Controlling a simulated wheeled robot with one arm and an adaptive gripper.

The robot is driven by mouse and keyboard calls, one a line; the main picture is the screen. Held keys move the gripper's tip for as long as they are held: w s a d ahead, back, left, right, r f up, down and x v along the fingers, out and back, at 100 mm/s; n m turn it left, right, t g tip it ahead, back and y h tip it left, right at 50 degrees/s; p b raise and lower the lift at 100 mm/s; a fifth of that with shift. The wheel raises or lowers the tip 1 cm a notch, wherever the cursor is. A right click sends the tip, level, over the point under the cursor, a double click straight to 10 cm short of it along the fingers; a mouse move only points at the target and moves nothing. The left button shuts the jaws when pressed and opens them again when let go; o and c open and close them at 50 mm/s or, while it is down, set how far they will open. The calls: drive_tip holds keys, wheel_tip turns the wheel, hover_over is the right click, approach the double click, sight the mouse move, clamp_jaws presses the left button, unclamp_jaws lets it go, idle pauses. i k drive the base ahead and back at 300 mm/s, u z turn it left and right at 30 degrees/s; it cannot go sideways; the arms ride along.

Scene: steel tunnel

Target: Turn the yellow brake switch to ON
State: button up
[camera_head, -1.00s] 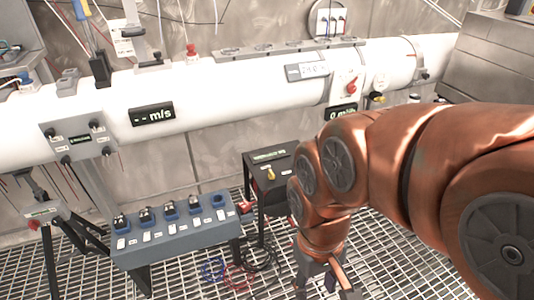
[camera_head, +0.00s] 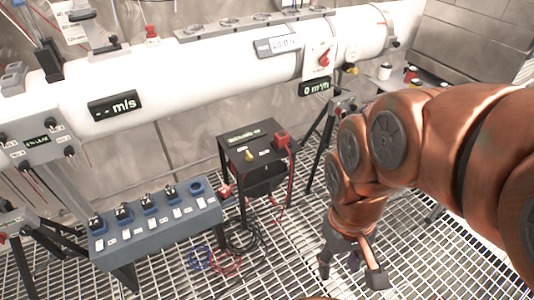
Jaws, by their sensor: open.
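A small yellow switch (camera_head: 249,155) sits on the sloping top of a black box (camera_head: 235,142) in the middle of the head view. Small white labels lie beside it, too small to read, so I cannot tell its setting. A dim green display is on the same top. My gripper (camera_head: 347,266) hangs open and empty over the floor grating, to the right of and nearer than the box, apart from the switch. My copper arm reaches in from the right.
A blue-grey bench (camera_head: 160,230) with several sockets is at the left. A white tube (camera_head: 190,80) runs behind. Black tripod legs (camera_head: 322,150) stand right of the box. Grating (camera_head: 290,265) is open in front.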

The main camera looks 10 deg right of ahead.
sight(249, 158)
drive_tip(key=z, duration=0.05)
drive_tip(key=k, duration=0.3)
drive_tip(key=u, duration=0.55)
drive_tip(key=i, duration=0.9)
drive_tip(key=u, duration=0.75)
